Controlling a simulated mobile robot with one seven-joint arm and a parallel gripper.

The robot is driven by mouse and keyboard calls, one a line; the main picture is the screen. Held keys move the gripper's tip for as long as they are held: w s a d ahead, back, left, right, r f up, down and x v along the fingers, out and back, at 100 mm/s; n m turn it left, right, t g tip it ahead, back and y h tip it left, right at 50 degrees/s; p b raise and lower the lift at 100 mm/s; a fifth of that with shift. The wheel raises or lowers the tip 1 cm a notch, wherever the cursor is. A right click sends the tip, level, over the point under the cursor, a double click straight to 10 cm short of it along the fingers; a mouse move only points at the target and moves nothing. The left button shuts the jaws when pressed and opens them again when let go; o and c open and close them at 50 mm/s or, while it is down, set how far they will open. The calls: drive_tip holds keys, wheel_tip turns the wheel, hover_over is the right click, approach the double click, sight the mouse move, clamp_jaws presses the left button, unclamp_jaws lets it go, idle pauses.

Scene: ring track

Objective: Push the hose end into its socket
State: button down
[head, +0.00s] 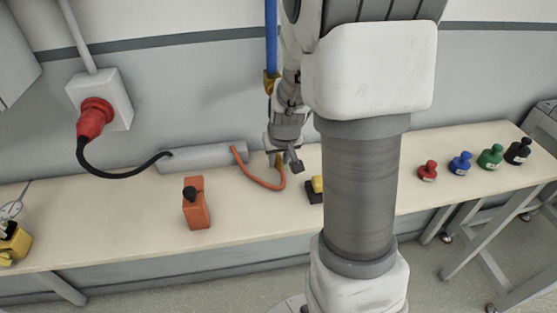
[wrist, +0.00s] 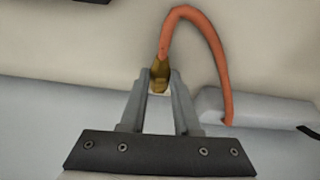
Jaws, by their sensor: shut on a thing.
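The orange hose (head: 262,183) runs from a long grey box at the back of the bench in a loop to my gripper (head: 283,160). In the wrist view the hose (wrist: 221,64) arches up and right from its brass end (wrist: 160,67). My gripper (wrist: 160,84) is shut on this brass end, one finger on each side, and holds it above the bench. A blue pipe (head: 271,40) comes down the wall with a brass fitting (head: 271,80) at its lower end, which looks like the socket. The fitting is above my gripper and partly behind my arm; its opening is not visible.
The grey box (head: 205,157) lies along the wall. An orange device (head: 196,205) and a yellow-and-black item (head: 314,190) stand in front. Several coloured knobbed pieces (head: 461,163) stand at right. A red plug (head: 95,118) with black cable is at the left wall.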

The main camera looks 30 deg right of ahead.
sight(277, 157)
wheel_tip(277, 157, up, 3)
drive_tip(key=shift+w+r+p, duration=0.1)
drive_tip(key=shift+p, duration=0.4)
drive_tip(key=s+d+r, duration=0.6)
drive_tip(key=d+r, duration=0.1)
drive_tip(key=d, duration=0.3)
drive_tip(key=shift+p, duration=0.3)
drive_tip(key=shift+s, duration=0.1)
